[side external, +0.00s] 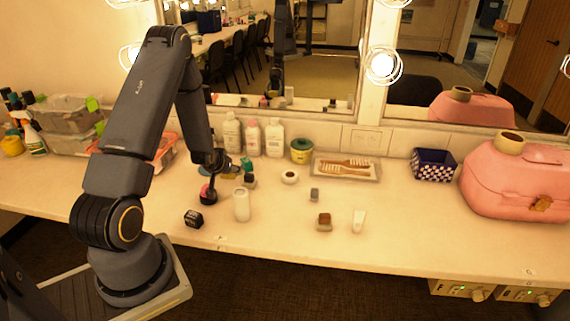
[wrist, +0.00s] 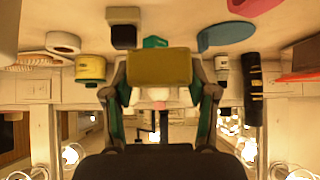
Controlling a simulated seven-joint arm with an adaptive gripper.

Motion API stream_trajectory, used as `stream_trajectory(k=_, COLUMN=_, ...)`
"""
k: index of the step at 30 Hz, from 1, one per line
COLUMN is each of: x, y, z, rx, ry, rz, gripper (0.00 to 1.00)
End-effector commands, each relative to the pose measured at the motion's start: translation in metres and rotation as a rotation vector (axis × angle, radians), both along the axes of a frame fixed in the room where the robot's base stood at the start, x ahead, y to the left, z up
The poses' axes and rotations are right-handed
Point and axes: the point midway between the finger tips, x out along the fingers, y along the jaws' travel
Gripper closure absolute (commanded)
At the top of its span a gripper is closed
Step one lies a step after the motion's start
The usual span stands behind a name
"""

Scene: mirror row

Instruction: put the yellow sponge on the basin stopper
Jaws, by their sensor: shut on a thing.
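The yellow sponge (wrist: 160,67) is a block held between the two fingers of my gripper (wrist: 160,88) in the wrist view. In the side view my gripper (side external: 222,167) is low over the left-middle of the counter, and the sponge there is small and hard to make out. A pink edge (wrist: 254,5) shows at the top of the wrist view.
A white ring (side external: 290,177), yellow tub (side external: 302,151) and tray of brushes (side external: 345,167) are to the right. Bottles (side external: 252,138) line the mirror.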

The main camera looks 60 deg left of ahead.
Motion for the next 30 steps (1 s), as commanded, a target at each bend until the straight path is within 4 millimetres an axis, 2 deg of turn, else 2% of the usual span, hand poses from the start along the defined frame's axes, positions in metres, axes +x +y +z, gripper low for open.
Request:
stream_trajectory(k=2, x=-0.002, y=0.003, z=0.013, rx=0.002, ry=0.0, rz=0.007, gripper=0.65)
stream_trajectory(k=5, x=-0.014, y=0.02, z=0.025, rx=0.004, ry=0.002, rz=0.062, gripper=0.65)
stream_trajectory(k=12, x=-0.073, y=0.08, z=0.05, rx=0.003, ry=0.003, rz=0.292, gripper=0.65)
stream_trajectory(k=15, x=-0.091, y=0.094, z=0.057, rx=0.002, ry=0.002, rz=0.356, gripper=0.65)
stream_trajectory(k=17, x=-0.096, y=0.101, z=0.057, rx=0.001, ry=0.001, rz=0.38, gripper=0.65)
stream_trajectory(k=20, x=-0.091, y=0.115, z=0.052, rx=-0.001, ry=0.002, rz=0.394, gripper=0.65)
stream_trajectory(k=29, x=-0.042, y=0.177, z=0.014, rx=-0.001, ry=0.002, rz=0.392, gripper=0.64)
stream_trajectory(k=30, x=-0.039, y=0.181, z=0.004, rx=-0.003, ry=0.003, rz=0.392, gripper=0.64)
